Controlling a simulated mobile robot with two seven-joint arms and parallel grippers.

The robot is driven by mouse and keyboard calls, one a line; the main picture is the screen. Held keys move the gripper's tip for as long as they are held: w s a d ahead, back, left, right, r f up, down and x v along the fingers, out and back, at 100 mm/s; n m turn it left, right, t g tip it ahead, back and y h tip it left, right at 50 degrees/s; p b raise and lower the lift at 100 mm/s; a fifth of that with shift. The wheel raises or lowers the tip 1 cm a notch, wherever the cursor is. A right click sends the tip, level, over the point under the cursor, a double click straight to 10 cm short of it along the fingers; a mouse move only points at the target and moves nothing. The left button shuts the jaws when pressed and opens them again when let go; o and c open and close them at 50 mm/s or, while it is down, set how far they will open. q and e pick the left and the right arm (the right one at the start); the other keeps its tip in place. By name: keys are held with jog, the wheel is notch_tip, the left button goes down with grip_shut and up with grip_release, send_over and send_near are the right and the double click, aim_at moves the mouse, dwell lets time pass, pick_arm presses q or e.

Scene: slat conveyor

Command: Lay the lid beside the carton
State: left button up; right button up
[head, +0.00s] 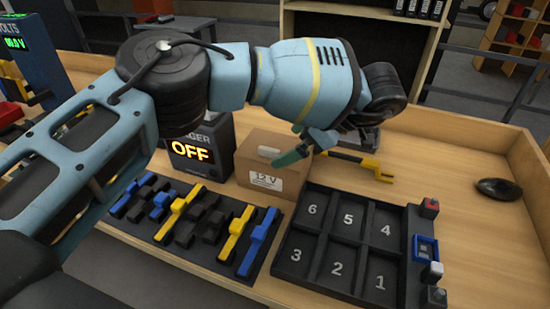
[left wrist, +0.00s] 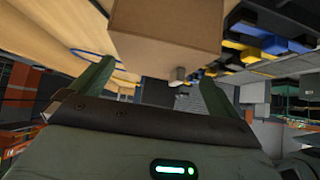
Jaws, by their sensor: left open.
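The brown carton (head: 262,181) stands on the table in the middle of the head view, with a "12 V" label on its front. A small pale handle (head: 268,152) sits on its top; I cannot make out the lid's edge. My left gripper (head: 304,146) is open and empty at the carton's upper right, one green finger near the handle. In the left wrist view the carton (left wrist: 165,38) fills the top, and the handle (left wrist: 178,74) shows between the spread fingers (left wrist: 146,88). I cannot tell whether the fingers touch anything. My right gripper is not in view.
A black tray (head: 345,248) with numbered compartments stands right of the carton. A rack (head: 190,222) of black, blue and yellow pieces lies in front. A box reading "OFF" (head: 196,155) stands left. A yellow-black tool (head: 365,163) lies behind the tray; bare table surrounds the mouse (head: 496,188).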

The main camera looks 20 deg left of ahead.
aim_at(278, 148)
pick_arm(q)
jog(key=shift+w+a+f, duration=0.1)
jog(key=shift+a+f, duration=0.15)
jog(key=shift+a, duration=0.05)
jog(key=shift+a+f, duration=0.2)
jog(key=shift+a, duration=0.05)
jog(key=p+x, duration=0.1)
jog(key=x, duration=0.3)
jog(key=shift+w+a+f, duration=0.1)
jog(key=shift+a+f, duration=0.05)
jog(key=shift+a, duration=0.1)
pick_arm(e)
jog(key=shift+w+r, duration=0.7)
pick_arm(q)
jog(key=c, duration=0.7)
jog(key=shift+r, duration=5)
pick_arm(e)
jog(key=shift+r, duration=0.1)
